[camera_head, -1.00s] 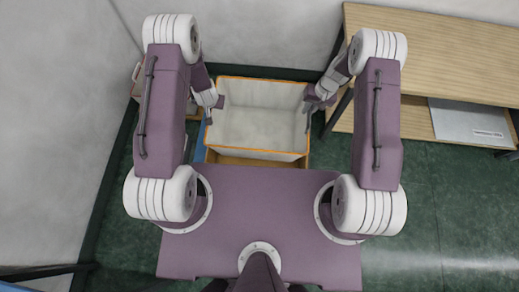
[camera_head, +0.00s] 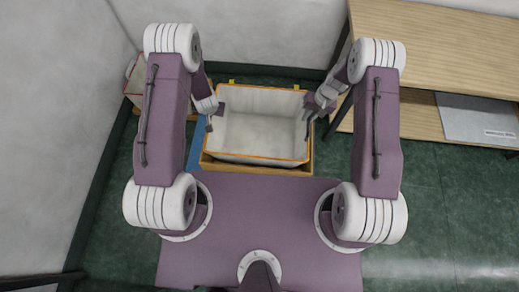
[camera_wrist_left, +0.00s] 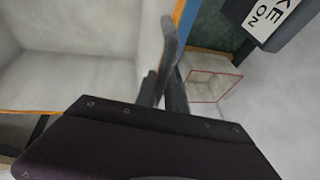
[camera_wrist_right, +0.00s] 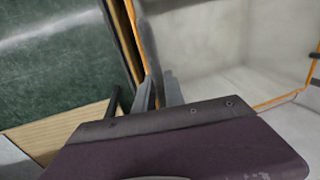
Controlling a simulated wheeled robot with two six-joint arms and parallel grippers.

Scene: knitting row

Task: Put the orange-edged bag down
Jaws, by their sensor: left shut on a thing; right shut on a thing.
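The orange-edged bag (camera_head: 262,132) is pale, open-topped and box-shaped, and looks empty inside. It sits upright in the middle of the head view, between my two grippers. My left gripper (camera_head: 214,114) is shut on its left side wall near the rim; the fingers (camera_wrist_left: 168,85) also show in the left wrist view. My right gripper (camera_head: 311,108) is shut on the right side wall; its fingers (camera_wrist_right: 157,88) show in the right wrist view. The bag's underside is hidden, so I cannot tell whether it rests on anything.
A wooden frame (camera_head: 309,168) shows around and below the bag, with a blue strip (camera_head: 197,150) at its left. Another pale, red-edged container (camera_head: 135,82) stands at the far left. A wooden table (camera_head: 430,45) with a lower shelf is at the right. Green floor (camera_head: 435,200) is clear.

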